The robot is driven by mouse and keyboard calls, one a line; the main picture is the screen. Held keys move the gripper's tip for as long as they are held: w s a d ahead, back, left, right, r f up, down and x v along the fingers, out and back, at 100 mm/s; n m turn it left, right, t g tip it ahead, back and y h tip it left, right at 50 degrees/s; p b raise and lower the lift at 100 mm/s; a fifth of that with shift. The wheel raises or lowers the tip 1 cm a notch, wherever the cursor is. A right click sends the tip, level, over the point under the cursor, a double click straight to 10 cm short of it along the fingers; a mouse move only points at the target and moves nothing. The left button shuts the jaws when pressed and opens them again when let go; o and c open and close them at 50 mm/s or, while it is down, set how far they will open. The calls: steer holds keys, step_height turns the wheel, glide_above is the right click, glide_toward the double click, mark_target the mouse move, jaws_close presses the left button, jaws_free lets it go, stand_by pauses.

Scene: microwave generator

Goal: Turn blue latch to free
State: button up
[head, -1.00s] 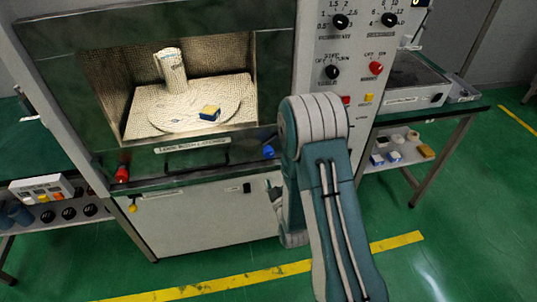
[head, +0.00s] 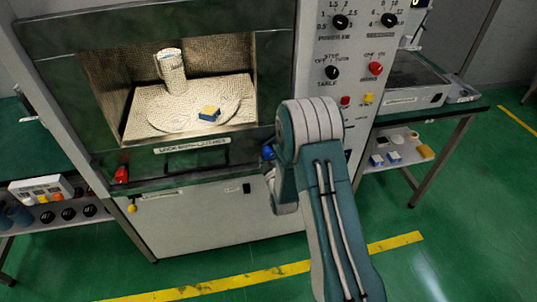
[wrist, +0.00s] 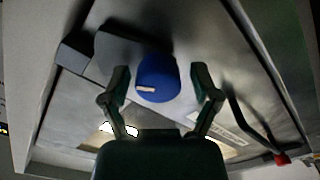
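The blue latch (head: 268,153) is a rounded blue knob at the lower right corner of the microwave door (head: 225,164). In the wrist view the blue latch (wrist: 157,72) sits between the two fingers, with a pale mark on its face. My gripper (wrist: 158,88) is open, with one finger on each side of the latch. Gaps show between the fingers and the knob, so the gripper is not closed on it. In the head view my arm hides most of the gripper, just below and beside the latch.
A red latch (head: 121,174) is at the door's lower left corner, and a yellow knob (head: 132,208) is below it. The control panel (head: 352,55) rises to the right.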

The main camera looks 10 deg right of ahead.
steer(key=c, duration=0.6)
steer(key=shift+c, duration=0.2)
steer(key=shift+m, duration=0.3)
steer(key=m, duration=0.3)
steer(key=shift+f+m, duration=0.1)
steer(key=shift+m, duration=0.3)
steer(key=m, duration=0.9)
steer(key=shift+a, duration=0.1)
steer(key=shift+m, duration=2.2)
